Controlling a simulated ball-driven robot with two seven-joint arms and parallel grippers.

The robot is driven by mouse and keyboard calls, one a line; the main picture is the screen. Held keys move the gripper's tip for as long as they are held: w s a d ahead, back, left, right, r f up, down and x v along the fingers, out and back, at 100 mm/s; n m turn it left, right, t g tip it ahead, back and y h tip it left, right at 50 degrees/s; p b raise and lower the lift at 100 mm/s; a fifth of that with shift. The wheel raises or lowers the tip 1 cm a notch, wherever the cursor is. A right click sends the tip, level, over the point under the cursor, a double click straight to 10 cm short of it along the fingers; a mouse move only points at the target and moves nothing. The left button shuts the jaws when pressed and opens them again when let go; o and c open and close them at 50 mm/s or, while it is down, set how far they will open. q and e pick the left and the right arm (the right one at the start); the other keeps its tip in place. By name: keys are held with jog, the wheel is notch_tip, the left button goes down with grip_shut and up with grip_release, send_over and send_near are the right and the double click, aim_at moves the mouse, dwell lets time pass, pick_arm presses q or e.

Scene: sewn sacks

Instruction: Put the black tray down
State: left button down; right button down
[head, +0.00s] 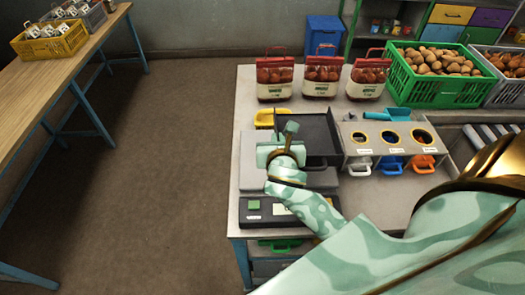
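The black tray (318,131) is at the middle of the grey table, left of the box with three round openings. My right gripper (281,141) is over the tray's left part and hides some of it. Its fingers are hidden by the hand, so I cannot tell whether they are closed on the tray. I also cannot tell whether the tray rests on something or hangs just above it. My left gripper is not in view.
A scale (253,207) with a green button stands in front of the tray. A yellow scoop (272,117) lies behind it. Three red-topped sacks (322,77) stand along the back, beside a green crate (437,87). The box with openings (357,138) is close on the right.

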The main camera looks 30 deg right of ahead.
jog(key=w+f, duration=0.1)
jog(key=f, duration=0.1)
jog(key=w+a+f+b, duration=0.2)
jog(key=w+f, duration=0.1)
jog(key=shift+w+a+f, duration=0.1)
jog(key=shift+f, duration=0.25)
jog(key=shift+w+a+f+b, duration=0.15)
jog(key=shift+f+b, duration=0.35)
jog(key=shift+f, duration=1.2)
jog(key=shift+f, duration=0.1)
jog(key=c, duration=1.6)
grip_release()
jog(key=p+v, duration=0.1)
jog(key=v, duration=1.1)
